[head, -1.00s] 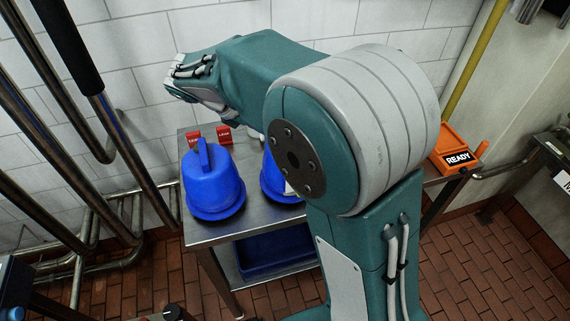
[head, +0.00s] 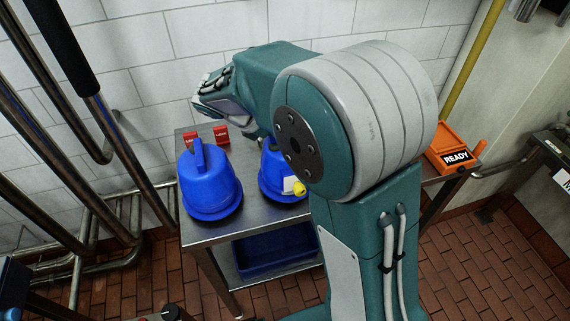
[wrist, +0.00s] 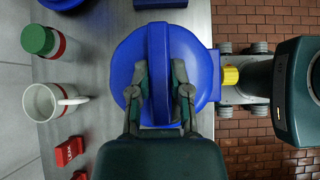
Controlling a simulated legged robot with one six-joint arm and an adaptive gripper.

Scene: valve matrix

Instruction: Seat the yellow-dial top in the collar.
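The yellow-dial top is a blue dome (head: 270,178) with a yellow dial (head: 299,187) and a white label. It stands on the steel table, partly behind my arm in the head view. In the wrist view the dome (wrist: 205,62) is below my gripper, its yellow dial (wrist: 231,76) on the right. My gripper (wrist: 160,68) has one finger on each side of the dome's upright blue fin (wrist: 158,50). The fingers look apart, with a small gap at the right one. My gripper is hidden in the head view. I cannot identify the collar.
A second blue dome (head: 210,180) with a fin stands on the table's left. Red blocks (head: 221,135) are behind it. The wrist view shows a white mug (wrist: 45,102), a green-topped container (wrist: 42,40) and part of another blue thing (wrist: 62,3). An orange READY box (head: 456,155) is at right.

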